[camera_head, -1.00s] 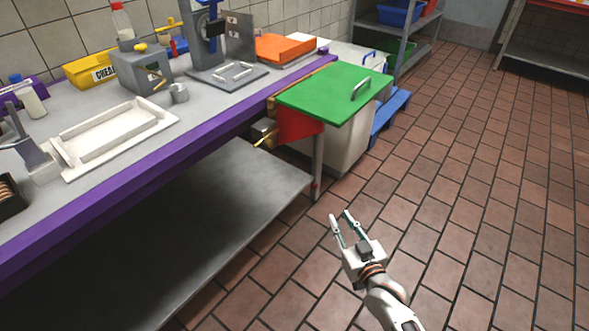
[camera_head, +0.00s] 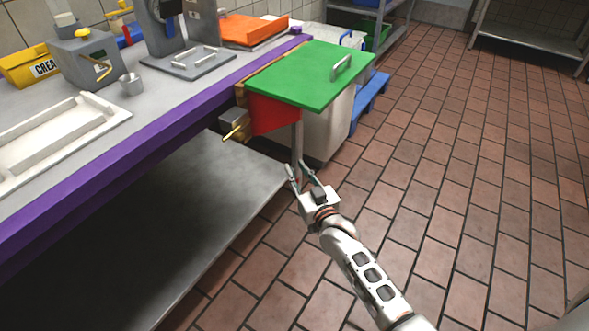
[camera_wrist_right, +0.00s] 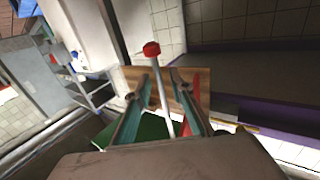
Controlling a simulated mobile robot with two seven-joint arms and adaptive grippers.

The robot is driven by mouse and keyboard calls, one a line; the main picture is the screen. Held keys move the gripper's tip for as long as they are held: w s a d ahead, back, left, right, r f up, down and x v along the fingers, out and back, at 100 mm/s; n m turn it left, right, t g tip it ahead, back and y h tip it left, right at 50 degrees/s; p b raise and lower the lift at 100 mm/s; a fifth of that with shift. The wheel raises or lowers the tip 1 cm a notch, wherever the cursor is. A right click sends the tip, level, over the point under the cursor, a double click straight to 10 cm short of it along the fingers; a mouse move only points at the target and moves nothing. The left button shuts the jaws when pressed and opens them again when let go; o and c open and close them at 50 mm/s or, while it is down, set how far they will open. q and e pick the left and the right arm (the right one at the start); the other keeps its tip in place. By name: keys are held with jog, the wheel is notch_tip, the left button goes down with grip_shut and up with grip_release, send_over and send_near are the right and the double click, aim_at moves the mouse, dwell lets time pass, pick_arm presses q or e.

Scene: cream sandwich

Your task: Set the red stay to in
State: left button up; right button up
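The red stay (camera_head: 273,113) is a red panel standing out from the counter's end, under the green flap (camera_head: 315,72). A thin grey rod (camera_head: 297,137) hangs down at its outer edge. My right gripper (camera_head: 299,168) is open just below, by the rod's lower end. In the right wrist view, a pale rod with a red knob (camera_wrist_right: 151,49) shows between the spread fingers (camera_wrist_right: 160,78), with no clear grip on it. A red strip (camera_wrist_right: 194,88), seemingly the stay's edge, shows beside the right finger. My left gripper is out of view.
The purple-edged counter (camera_head: 160,127) has a metal lower shelf (camera_head: 235,165). A brass-coloured lever (camera_head: 234,133) sticks out beside the stay. A pale bin (camera_head: 328,125) and a blue pallet (camera_head: 370,97) stand beyond the flap. The tiled floor to the right is clear.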

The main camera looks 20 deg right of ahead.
jog(key=shift+w, duration=0.45)
grip_shut()
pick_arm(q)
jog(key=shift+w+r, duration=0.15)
pick_arm(e)
jog(key=shift+d, duration=0.15)
